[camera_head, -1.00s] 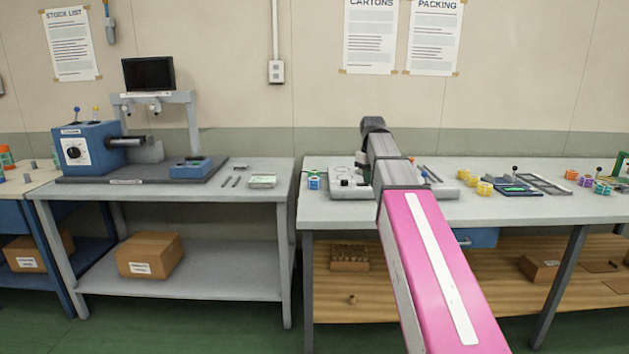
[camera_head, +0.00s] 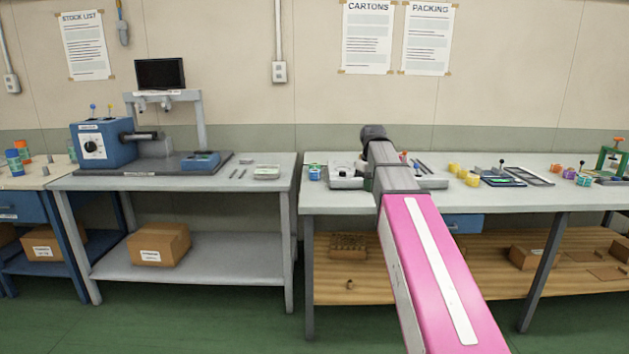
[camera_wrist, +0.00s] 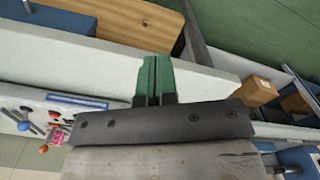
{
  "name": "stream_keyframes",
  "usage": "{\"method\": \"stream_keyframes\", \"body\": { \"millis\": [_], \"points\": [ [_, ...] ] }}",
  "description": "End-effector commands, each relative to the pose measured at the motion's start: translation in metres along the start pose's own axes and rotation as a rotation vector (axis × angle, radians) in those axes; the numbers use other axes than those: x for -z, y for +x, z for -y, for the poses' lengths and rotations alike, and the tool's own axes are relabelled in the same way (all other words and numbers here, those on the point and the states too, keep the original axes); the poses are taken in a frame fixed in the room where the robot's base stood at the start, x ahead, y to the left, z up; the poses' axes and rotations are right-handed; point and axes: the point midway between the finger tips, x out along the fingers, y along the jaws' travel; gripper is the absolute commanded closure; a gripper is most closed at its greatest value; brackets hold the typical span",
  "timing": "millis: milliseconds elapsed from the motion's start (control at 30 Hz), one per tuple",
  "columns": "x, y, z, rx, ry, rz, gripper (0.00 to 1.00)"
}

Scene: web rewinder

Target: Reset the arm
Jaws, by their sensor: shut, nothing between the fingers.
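My arm, pink with grey links, reaches forward in the head view over the right-hand table (camera_head: 520,202). Its grey end stands above that table's left part, and the fingers are hidden from the head view. In the wrist view my gripper (camera_wrist: 157,98) shows as two green fingers side by side, shut with nothing held. Pale table surface and green floor lie beyond the fingers in that view.
A left table (camera_head: 230,171) holds the blue rewinder machine (camera_head: 100,145) and a monitor (camera_head: 160,73). On the right table are yellow rolls (camera_head: 466,174), a dark tray (camera_head: 500,180) and a green press (camera_head: 611,157). A gap separates the tables. Boxes (camera_head: 159,244) sit on lower shelves.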

Motion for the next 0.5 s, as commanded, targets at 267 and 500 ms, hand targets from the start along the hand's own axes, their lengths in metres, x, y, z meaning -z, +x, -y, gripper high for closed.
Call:
{"method": "stream_keyframes", "body": {
  "millis": [267, 500],
  "points": [
    [-0.012, 0.043, 0.006, 0.001, 0.045, 0.001, 1.00],
    [-0.032, 0.106, 0.017, 0.001, 0.115, 0.003, 1.00]
  ]
}}
